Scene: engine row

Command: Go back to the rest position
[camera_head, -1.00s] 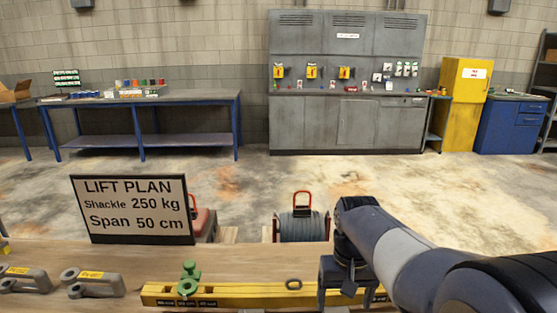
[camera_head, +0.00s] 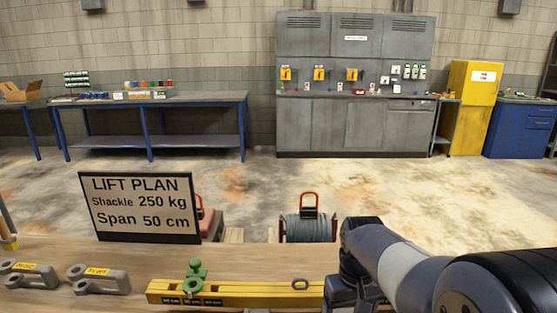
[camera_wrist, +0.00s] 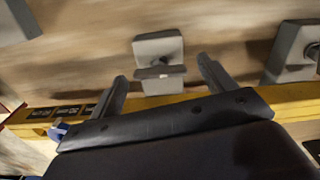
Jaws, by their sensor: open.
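My gripper shows in the wrist view (camera_wrist: 161,68) with its two dark fingers spread apart and nothing between them. In the head view my arm reaches in from the right, and its end sits low, beside the right part of the yellow beam (camera_head: 260,291). The beam lies along the front of the wooden bench (camera_head: 50,248).
A LIFT PLAN sign (camera_head: 140,207) reads shackle 250 kg, span 50 cm. Two grey shackles (camera_head: 30,274) (camera_head: 98,279) lie at left. A cable reel (camera_head: 308,222) stands behind the bench. Grey blocks (camera_wrist: 158,50) show in the wrist view. Floor beyond is open.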

